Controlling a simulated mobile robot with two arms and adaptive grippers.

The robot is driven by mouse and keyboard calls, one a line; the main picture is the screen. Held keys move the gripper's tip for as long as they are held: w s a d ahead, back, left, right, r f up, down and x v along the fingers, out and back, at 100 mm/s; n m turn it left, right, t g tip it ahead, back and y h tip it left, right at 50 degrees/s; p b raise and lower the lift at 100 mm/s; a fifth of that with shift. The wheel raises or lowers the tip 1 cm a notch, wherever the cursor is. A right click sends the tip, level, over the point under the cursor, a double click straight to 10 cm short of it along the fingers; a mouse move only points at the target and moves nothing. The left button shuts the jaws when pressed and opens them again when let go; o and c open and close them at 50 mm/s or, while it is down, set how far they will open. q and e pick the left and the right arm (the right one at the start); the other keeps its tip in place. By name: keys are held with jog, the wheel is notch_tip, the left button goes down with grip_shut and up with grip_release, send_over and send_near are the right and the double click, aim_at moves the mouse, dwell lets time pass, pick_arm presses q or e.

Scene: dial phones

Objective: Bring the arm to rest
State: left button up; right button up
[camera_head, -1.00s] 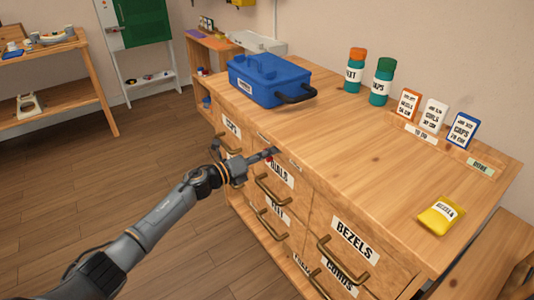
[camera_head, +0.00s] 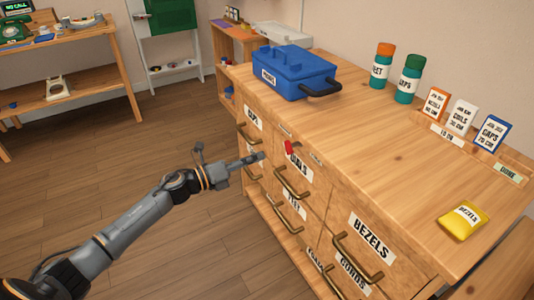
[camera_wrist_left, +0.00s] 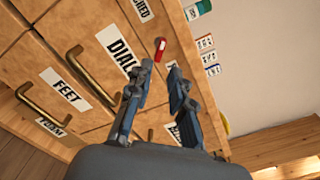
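My left arm reaches in from the left in the head view. Its gripper (camera_head: 252,157) is just off the front of the wooden drawer cabinet (camera_head: 410,165), near the drawer labelled DIALS. In the left wrist view the two fingers (camera_wrist_left: 163,75) are apart with nothing between them. A small red piece (camera_head: 288,147) is at the cabinet front above the DIALS label; in the left wrist view it (camera_wrist_left: 160,48) shows beyond the fingertips, apart from them. My right gripper is not in view.
A blue toolbox (camera_head: 290,75), two bottles (camera_head: 408,80), several cards (camera_head: 462,117) and a yellow BEZELS packet (camera_head: 463,220) are on the cabinet top. Brass handles (camera_head: 292,183) jut from its front. Open floor (camera_head: 90,170) lies left, with a workbench (camera_head: 80,50) behind.

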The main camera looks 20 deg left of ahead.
pick_arm(q)
jog(key=shift+s+a, duration=0.25)
jog(key=shift+s, duration=0.05)
